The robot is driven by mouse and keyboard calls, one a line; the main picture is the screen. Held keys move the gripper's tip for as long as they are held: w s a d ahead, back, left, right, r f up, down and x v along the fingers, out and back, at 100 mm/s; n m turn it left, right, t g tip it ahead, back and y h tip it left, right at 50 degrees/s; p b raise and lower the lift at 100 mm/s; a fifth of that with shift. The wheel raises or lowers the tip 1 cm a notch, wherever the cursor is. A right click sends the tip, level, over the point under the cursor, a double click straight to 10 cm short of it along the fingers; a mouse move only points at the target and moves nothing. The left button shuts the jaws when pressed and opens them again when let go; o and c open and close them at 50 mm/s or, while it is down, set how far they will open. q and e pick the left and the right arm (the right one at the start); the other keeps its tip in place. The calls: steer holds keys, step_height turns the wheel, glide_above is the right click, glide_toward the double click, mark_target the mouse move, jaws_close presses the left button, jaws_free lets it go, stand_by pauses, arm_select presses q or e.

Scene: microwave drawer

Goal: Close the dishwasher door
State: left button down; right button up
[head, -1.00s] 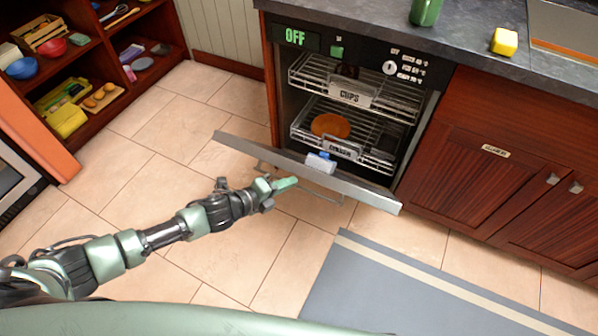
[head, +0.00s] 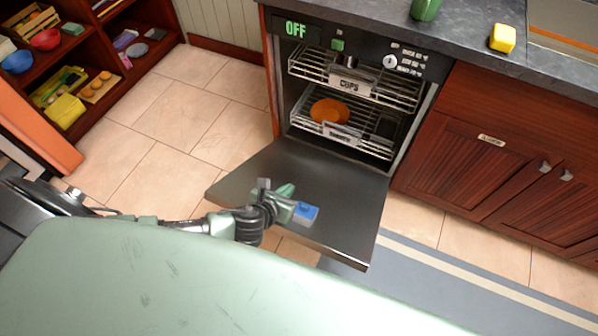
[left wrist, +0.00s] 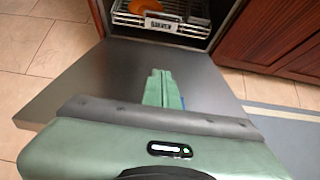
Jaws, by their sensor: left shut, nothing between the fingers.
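The dishwasher door (head: 345,205) hangs open and lowered, its dark inner face showing in the head view. The dishwasher (head: 400,62) has an upper rack (head: 350,80) and a lower rack (head: 345,138), both inside. My left gripper (head: 287,193) is over the door's inner face, shut and empty; I cannot tell if it touches. Its green fingers (left wrist: 163,88) point toward the opening in the left wrist view, above the door (left wrist: 100,75). A small blue and grey block (head: 306,212) shows beside the fingertips, over the door. My right gripper is not in view.
An orange plate (head: 329,111) sits in the lower rack. Wooden cabinets (head: 490,170) stand to the right, under a dark counter (head: 462,42). A shelf (head: 75,75) stands at the far left. Tiled floor (head: 175,125) is clear left of the door.

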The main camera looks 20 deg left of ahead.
arm_select(q)
steer(key=w, duration=0.7)
steer(key=shift+f, duration=0.35)
steer(key=shift+s+d, duration=0.1)
steer(key=shift+f, duration=0.1)
stand_by(1.1)
